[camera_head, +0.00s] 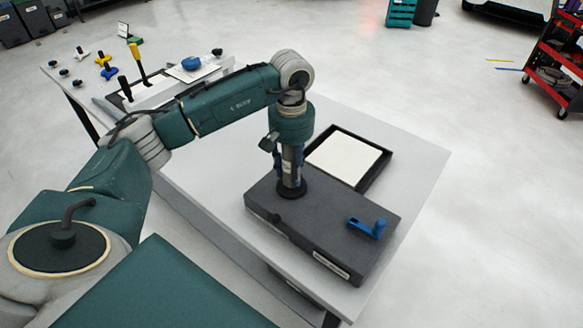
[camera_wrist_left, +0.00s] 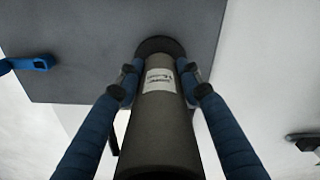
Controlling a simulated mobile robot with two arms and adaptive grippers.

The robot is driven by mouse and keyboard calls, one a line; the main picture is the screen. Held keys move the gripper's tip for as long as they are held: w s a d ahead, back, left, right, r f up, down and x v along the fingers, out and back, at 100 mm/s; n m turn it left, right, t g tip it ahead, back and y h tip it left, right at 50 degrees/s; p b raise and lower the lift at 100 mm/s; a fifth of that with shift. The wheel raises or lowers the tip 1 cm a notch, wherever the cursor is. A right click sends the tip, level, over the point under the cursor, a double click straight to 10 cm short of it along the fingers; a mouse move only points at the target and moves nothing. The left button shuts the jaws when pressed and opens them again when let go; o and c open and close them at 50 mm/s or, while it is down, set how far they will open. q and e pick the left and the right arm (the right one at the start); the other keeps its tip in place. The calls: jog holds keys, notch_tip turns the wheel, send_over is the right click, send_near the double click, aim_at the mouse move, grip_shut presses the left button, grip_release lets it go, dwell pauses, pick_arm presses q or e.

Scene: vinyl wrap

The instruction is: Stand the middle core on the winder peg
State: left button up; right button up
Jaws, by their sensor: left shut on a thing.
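My left gripper (camera_head: 289,172) is shut on a dark grey cylindrical core (camera_wrist_left: 158,130) with a white label. The core is about upright over the winder, a dark grey block (camera_head: 340,225) with a blue crank (camera_head: 368,228) on its right part. The core's lower end is at a black round flange (camera_head: 293,194) on the block's top, which also shows in the left wrist view (camera_wrist_left: 160,44). The peg is hidden, and I cannot tell whether the core rests fully on the flange. The blue fingers lie on both sides of the core. My right gripper is not in view.
A black-rimmed tray (camera_head: 378,172) with a white sheet (camera_head: 345,157) lies behind the winder on the grey table (camera_head: 425,160). Several coloured knobs and a yellow-handled tool (camera_head: 136,55) are at the table's far left. A red cart (camera_head: 560,65) stands on the floor far right.

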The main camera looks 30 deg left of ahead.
pick_arm(q)
jog(key=shift+f+b, duration=0.45)
jog(key=shift+f, duration=0.2)
jog(key=o, duration=1.2)
notch_tip(320, 180, up, 12)
jog(key=shift+r, duration=0.1)
